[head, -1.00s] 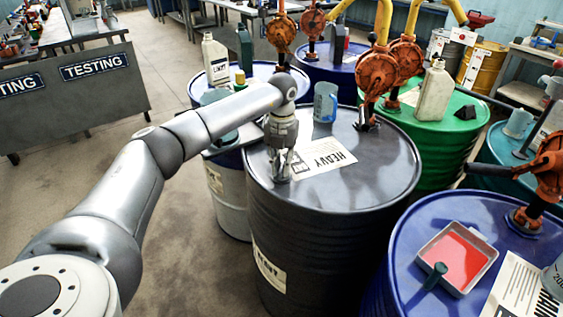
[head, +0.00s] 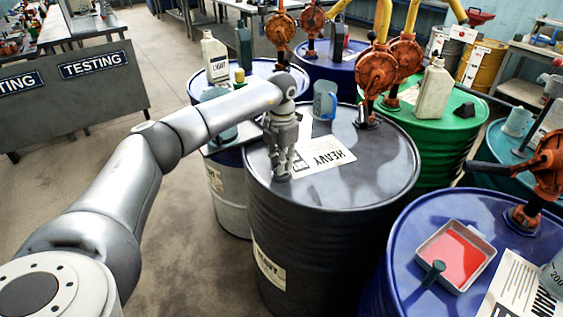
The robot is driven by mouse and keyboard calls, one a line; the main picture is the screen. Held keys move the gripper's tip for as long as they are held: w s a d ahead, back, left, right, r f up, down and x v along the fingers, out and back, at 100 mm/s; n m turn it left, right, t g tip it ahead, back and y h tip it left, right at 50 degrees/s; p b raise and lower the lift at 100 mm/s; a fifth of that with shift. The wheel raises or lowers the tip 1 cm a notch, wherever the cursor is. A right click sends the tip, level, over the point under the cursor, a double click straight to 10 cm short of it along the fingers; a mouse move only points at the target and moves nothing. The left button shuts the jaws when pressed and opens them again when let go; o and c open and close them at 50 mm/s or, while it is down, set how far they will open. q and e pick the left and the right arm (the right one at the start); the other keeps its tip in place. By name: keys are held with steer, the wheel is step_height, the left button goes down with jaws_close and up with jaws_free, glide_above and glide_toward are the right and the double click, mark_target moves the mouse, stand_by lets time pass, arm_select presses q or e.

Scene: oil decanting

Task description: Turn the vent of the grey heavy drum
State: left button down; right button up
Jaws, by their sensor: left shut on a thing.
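The grey heavy drum (head: 340,195) stands upright in the middle of the head view, with a paper marked HEAVY (head: 322,155) on its lid. My left gripper (head: 282,174) points down onto the left part of the lid, beside the paper. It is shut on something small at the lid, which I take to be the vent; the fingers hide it. My right gripper is not in view.
A blue jug (head: 325,100) and an orange hand pump (head: 376,75) stand at the back of the grey lid. A blue drum (head: 415,215) with a red-filled tray (head: 428,240) is close at the right. A green drum (head: 440,155) stands behind.

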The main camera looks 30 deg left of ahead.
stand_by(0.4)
arm_select(q)
steer(key=c, duration=1.4)
jaws_free()
steer(key=shift+c, duration=0.2)
steer(key=shift+r, duration=0.1)
step_height(320, 180, up, 12)
